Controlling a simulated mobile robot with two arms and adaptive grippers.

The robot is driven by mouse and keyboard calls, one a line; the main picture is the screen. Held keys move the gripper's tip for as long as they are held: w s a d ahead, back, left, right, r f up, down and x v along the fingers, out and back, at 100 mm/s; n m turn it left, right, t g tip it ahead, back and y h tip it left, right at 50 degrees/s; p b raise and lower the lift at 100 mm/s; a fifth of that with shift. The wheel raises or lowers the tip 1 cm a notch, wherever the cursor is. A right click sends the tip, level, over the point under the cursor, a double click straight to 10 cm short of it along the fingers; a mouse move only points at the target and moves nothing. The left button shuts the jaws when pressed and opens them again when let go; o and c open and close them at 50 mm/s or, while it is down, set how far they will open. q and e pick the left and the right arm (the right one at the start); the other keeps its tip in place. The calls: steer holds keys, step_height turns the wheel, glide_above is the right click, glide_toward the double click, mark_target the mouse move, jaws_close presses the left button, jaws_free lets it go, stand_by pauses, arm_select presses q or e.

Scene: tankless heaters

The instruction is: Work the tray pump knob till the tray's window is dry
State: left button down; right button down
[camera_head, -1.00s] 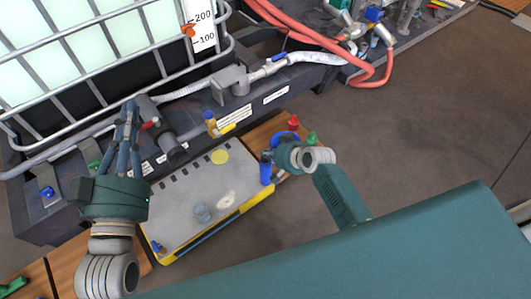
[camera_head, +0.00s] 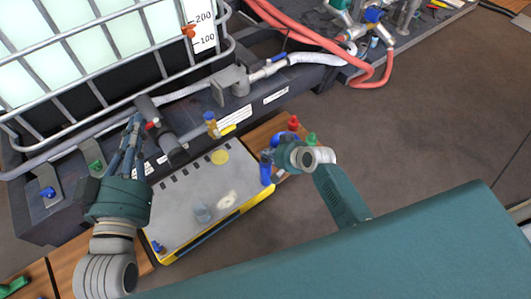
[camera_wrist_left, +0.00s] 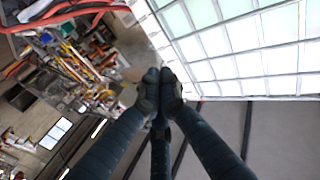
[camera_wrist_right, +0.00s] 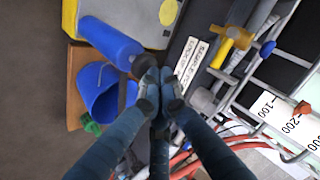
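The low grey tray (camera_head: 185,190) with yellow edges lies on the floor in front of the tank's dark base. Its top has a yellow disc (camera_head: 220,157), a grey round patch (camera_head: 203,214) and a pale patch (camera_head: 228,200). A small blue knob-like part (camera_head: 158,247) is at its near left corner. I cannot tell for sure which patch is the window. My left gripper (camera_head: 136,120) is shut and empty above the tray's far left; its fingertips meet in the left wrist view (camera_wrist_left: 161,85). My right gripper (camera_wrist_right: 160,85) is shut beside a blue cylinder (camera_wrist_right: 110,38), with no visible hold on it.
A blue mug-like container (camera_wrist_right: 98,92) and red (camera_head: 293,123) and green (camera_head: 311,139) items are by the tray's right end. A brass valve with a yellow handle (camera_wrist_right: 232,38) and a grey pipe (camera_head: 165,130) stick out from the base. Open floor (camera_head: 420,120) lies right.

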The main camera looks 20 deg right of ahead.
steer(key=shift+s+r+p, duration=0.1)
steer(key=shift+r+p, duration=0.25)
steer(key=shift+p, duration=0.1)
steer(key=shift+r, duration=0.25)
steer(key=shift+r+p, duration=0.3)
steer(key=shift+p, duration=0.25)
steer(key=shift+r+p, duration=0.35)
steer(key=shift+p, duration=0.05)
steer(key=shift+r+p, duration=0.3)
arm_select(q)
steer(key=s+a+f+g+y, duration=0.1)
steer(key=s+a+f+g, duration=0.1)
steer(key=s+f+g, duration=0.3)
steer(key=s+a+f+g+y, duration=0.2)
steer(key=s+f+g, duration=0.3)
steer(key=f, duration=0.8)
steer(key=shift+s+a+f+n, duration=0.25)
steer(key=shift+s+a+n, duration=0.05)
steer(key=shift+a, duration=0.25)
arm_select(e)
steer(key=shift+r, duration=0.15)
arm_select(q)
steer(key=shift+a, duration=0.1)
